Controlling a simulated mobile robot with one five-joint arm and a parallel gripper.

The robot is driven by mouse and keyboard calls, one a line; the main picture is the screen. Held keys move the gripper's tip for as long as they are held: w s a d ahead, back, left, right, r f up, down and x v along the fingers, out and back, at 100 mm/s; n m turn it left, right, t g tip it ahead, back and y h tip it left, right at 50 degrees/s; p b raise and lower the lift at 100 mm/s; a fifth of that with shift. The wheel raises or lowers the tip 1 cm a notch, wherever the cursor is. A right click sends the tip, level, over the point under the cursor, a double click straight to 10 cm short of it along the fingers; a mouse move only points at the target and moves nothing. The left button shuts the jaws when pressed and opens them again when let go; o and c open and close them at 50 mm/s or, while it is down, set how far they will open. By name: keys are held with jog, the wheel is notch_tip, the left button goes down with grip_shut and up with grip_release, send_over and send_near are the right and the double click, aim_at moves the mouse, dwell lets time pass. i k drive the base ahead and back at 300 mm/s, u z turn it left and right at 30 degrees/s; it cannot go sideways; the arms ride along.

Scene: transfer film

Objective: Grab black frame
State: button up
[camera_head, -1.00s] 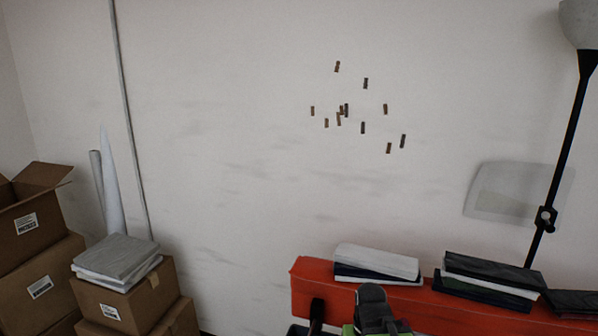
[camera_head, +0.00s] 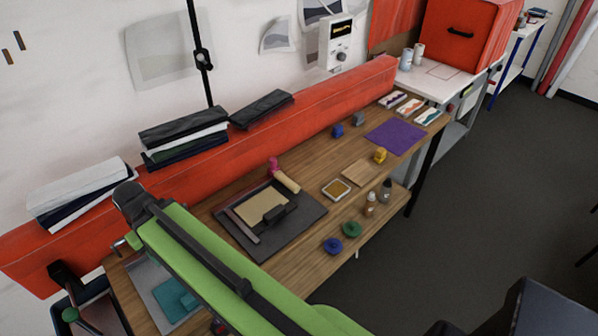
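A dark, flat, frame-like board (camera_head: 298,226) lies on the wooden table. It surrounds a tan panel (camera_head: 255,208), and a small black block lies on its front part. I cannot tell whether this dark board is one piece or a frame on a mat. A long green beam with a black rail (camera_head: 215,262) crosses the lower left in front of the table; it looks like my arm and hides part of the tabletop. No gripper fingers can be made out.
A red padded board (camera_head: 215,150) runs along the table's back with folded cloths (camera_head: 185,132) on it. Ink pots (camera_head: 352,229), bottles (camera_head: 386,190) and a purple sheet (camera_head: 395,136) are on the table (camera_head: 300,265).

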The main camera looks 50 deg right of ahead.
aim_at(263, 211)
jog(key=z, duration=1.3)
jog(key=k, duration=0.65)
jog(key=u, duration=0.05)
jog(key=i, duration=0.65)
jog(key=z, duration=0.15)
